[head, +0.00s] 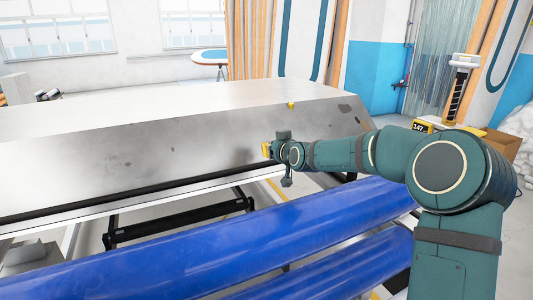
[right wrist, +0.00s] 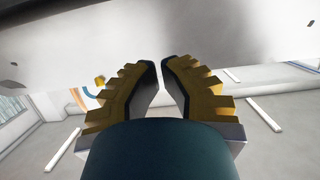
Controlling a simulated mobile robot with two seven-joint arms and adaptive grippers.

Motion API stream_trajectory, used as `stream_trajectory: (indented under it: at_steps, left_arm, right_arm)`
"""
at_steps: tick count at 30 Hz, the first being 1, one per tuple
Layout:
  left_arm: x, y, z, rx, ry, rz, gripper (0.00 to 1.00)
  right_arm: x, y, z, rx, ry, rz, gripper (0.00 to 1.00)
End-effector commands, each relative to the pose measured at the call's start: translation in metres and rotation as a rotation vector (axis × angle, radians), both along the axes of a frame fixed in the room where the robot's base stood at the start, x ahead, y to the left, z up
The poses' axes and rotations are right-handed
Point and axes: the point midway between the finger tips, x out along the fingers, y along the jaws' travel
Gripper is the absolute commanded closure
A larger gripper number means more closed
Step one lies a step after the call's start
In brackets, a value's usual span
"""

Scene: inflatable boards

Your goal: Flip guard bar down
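A long sloped grey metal panel (head: 150,155) lies across the left and middle of the head view. A thin black bar (head: 140,193) runs along its lower edge. I cannot tell for sure which part is the guard bar. My right gripper (head: 267,150) is at the panel's right part, in front of its face; contact cannot be made out. In the right wrist view, its two yellow ridged fingers (right wrist: 161,64) lean toward each other with a narrow gap and nothing visible between them. The panel's pale surface (right wrist: 220,30) fills the top there. My left gripper is out of view.
Large blue rollers (head: 240,240) lie below and in front of the panel. A shorter black bar (head: 180,221) sits under it on a frame. A small yellow piece (head: 291,105) is on the panel's top edge. A cardboard box (head: 500,145) stands at the right.

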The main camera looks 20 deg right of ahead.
Motion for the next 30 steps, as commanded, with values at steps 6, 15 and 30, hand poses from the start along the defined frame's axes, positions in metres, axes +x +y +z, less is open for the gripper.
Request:
stream_trajectory:
  at_steps: [6, 15, 30]
  left_arm:
    - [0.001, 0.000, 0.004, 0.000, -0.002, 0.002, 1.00]
    - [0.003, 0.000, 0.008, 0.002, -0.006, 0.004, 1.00]
    - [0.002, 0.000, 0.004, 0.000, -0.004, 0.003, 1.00]
  right_arm:
    - [0.032, 0.001, -0.009, 0.002, 0.002, 0.001, 1.00]
    - [0.075, 0.001, -0.020, 0.001, 0.000, 0.002, 1.00]
    - [0.072, 0.000, -0.053, 0.001, 0.002, 0.000, 1.00]
